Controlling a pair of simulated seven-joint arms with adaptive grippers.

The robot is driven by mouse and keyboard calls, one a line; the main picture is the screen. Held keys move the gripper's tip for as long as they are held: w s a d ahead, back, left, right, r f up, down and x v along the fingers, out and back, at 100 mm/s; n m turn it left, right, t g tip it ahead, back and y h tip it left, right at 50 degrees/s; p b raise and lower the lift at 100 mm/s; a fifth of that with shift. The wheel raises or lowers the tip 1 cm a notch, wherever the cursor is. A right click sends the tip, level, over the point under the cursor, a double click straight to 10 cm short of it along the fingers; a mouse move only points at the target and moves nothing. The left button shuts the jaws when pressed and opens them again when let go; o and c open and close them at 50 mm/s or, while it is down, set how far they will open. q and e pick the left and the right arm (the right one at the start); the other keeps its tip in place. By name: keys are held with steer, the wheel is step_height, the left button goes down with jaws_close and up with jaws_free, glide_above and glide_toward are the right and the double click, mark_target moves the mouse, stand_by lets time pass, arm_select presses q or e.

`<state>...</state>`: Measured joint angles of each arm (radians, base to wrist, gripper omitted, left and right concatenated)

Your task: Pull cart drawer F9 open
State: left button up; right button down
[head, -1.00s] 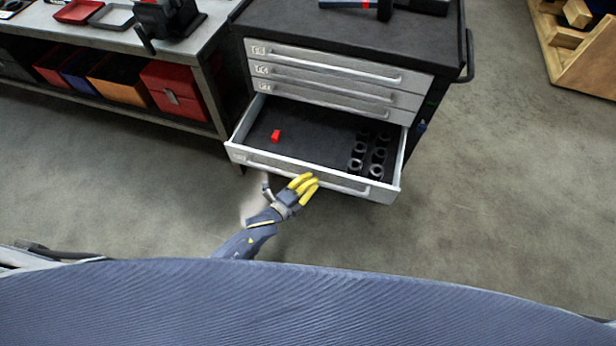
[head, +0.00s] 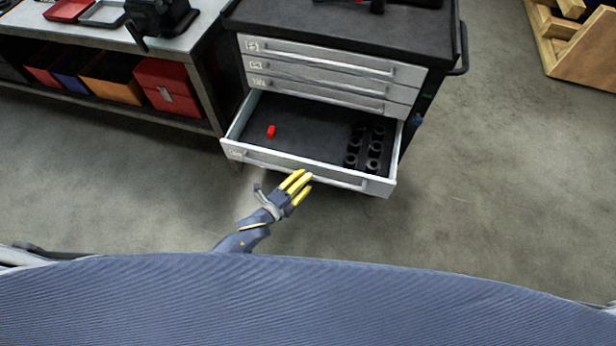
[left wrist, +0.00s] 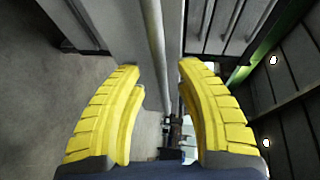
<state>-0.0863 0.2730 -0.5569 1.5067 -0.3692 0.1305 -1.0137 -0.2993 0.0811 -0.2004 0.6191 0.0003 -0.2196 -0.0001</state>
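The open drawer (head: 380,184) is the lowest visible one in the grey tool cart and stands well out. Its label is too small to read. A red block (head: 271,131) and several dark sockets (head: 374,150) lie inside. My left gripper (head: 302,183), with yellow fingers, is at the drawer's front, by its bar handle (head: 342,181). In the left wrist view the handle (left wrist: 154,42) runs between the two fingers (left wrist: 158,72), with gaps visible on both sides. The gripper is open around or just in front of the handle; its exact depth is unclear. My right gripper is not in view.
Several closed drawers (head: 330,76) sit above the open one. A workbench (head: 105,32) with trays and bins (head: 172,90) stands to the left. A wooden crate (head: 580,60) is at the far right. The floor before and right of the cart is clear.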

arm_select(q)
steer(key=v, duration=0.9)
steer(key=shift+s+a, duration=0.15)
steer(key=shift+s, duration=0.15)
steer(key=s+a+f+n+g+y, duration=0.2)
steer(key=s+a+f+n, duration=0.25)
steer(key=f, duration=0.45)
steer(key=s+a+f+n+g+y, duration=0.1)
steer(key=s+a+f+n+y, duration=0.3)
steer(key=f, duration=0.5)
steer(key=s+a+f+n+g+y, duration=0.1)
steer(key=s+a+f+n+g, duration=0.1)
steer(key=a+f+n, duration=0.55)
steer(key=s+a+f+n+g+y, duration=0.2)
steer(key=s+f+g, duration=0.2)
steer(key=s+f, duration=1)
steer(key=s+d+f+n+g, duration=0.1)
steer(key=s+d+n+g, duration=0.1)
steer(key=s, duration=1.1)
steer(key=shift+d+f+g, duration=0.35)
steer(key=shift+d+g, duration=0.05)
steer(key=shift+d, duration=0.25)
